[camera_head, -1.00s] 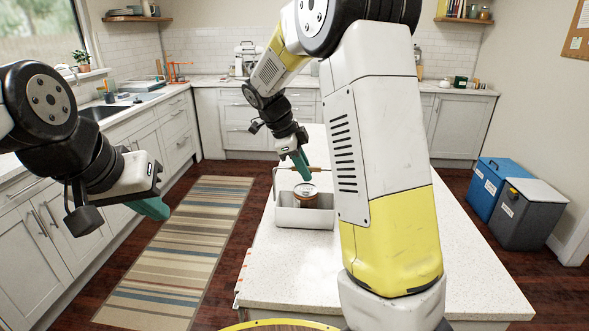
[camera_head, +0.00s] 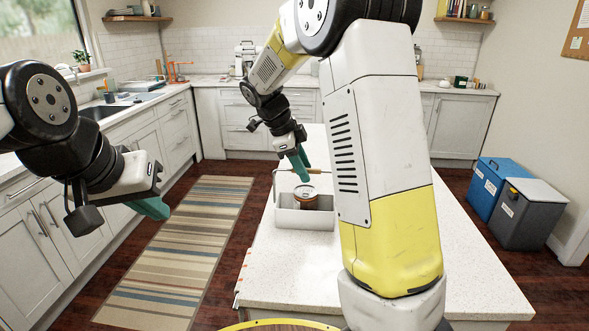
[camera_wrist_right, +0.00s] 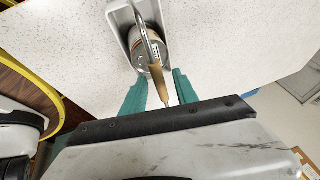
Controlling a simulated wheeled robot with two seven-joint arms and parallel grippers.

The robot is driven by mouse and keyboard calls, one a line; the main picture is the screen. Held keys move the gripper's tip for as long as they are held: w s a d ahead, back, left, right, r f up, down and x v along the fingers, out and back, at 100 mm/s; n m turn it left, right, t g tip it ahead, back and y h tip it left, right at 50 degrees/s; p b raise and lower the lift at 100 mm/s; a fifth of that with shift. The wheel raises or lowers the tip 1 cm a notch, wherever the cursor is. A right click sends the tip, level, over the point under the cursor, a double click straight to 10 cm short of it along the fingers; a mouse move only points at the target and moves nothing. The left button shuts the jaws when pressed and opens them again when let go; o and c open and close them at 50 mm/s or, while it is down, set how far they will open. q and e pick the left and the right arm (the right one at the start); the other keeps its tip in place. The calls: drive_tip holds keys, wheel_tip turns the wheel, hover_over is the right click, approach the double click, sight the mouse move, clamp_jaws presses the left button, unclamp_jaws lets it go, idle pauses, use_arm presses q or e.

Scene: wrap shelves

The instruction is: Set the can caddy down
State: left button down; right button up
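The can caddy (camera_head: 290,218) is a pale grey open box with a thin metal handle and a wooden grip (camera_wrist_right: 156,82). It stands upright on the white island counter. A can (camera_head: 305,197) with a brownish label and silver lid is in it. My right gripper (camera_head: 300,174) is above the caddy. In the right wrist view its teal fingers (camera_wrist_right: 160,76) are spread on either side of the wooden grip, with gaps showing. My left gripper (camera_head: 156,208) is off to the left, away from the counter; its fingers overlap in view, so its opening is unclear.
The island counter (camera_head: 270,265) is clear around the caddy. A striped rug (camera_head: 180,250) lies on the floor to its left. Blue (camera_head: 490,185) and grey (camera_head: 530,212) bins stand at the right. Cabinets line the left and back walls.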

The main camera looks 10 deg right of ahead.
drive_tip(key=v, duration=1)
drive_tip(key=s+d+n+t+y, duration=0.2)
drive_tip(key=s+n+t+y, duration=0.3)
drive_tip(key=s+n, duration=1.7)
drive_tip(key=shift+s+d+f+t+y, duration=0.3)
drive_tip(key=shift+s+f+y, duration=0.15)
drive_tip(key=shift+s+y, duration=0.6)
